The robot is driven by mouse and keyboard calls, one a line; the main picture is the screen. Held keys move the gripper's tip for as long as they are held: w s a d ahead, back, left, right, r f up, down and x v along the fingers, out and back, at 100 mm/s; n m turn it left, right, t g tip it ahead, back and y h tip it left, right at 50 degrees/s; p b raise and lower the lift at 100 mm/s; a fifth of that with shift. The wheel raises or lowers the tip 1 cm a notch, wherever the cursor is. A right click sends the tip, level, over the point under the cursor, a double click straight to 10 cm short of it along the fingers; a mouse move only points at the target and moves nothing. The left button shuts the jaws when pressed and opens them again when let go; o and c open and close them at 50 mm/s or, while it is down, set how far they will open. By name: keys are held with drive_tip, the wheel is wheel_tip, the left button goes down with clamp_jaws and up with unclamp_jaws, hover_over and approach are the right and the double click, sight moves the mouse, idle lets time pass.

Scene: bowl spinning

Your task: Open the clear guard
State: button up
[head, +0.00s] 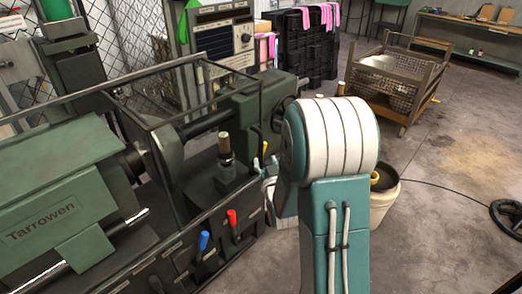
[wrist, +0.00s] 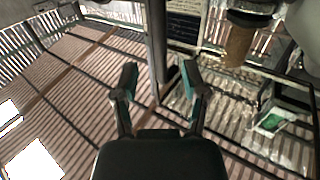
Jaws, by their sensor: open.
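The clear guard (head: 150,71) is a dark-framed, see-through cover over the green lathe (head: 70,200) in the head view. Its frame stands above the spindle area, and it looks closed. My gripper (head: 266,166) is at the lathe's right front, beside the guard's right end and mostly hidden behind my arm. In the wrist view my gripper (wrist: 160,82) is open, with its two fingers apart. A dark upright bar (wrist: 155,45) shows beyond and between the fingertips. I cannot tell whether the fingers touch it. Nothing is held.
Red (head: 232,222) and blue (head: 203,241) levers stick out of the lathe's front. A control panel (head: 222,38) stands behind. A white bucket (head: 383,205) is right of my arm, and a wire-mesh crate (head: 395,80) stands farther back. The floor at right is mostly clear.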

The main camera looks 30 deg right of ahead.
sight(261, 151)
drive_tip(key=x, duration=0.6)
drive_tip(key=shift+w, duration=0.25)
clamp_jaws()
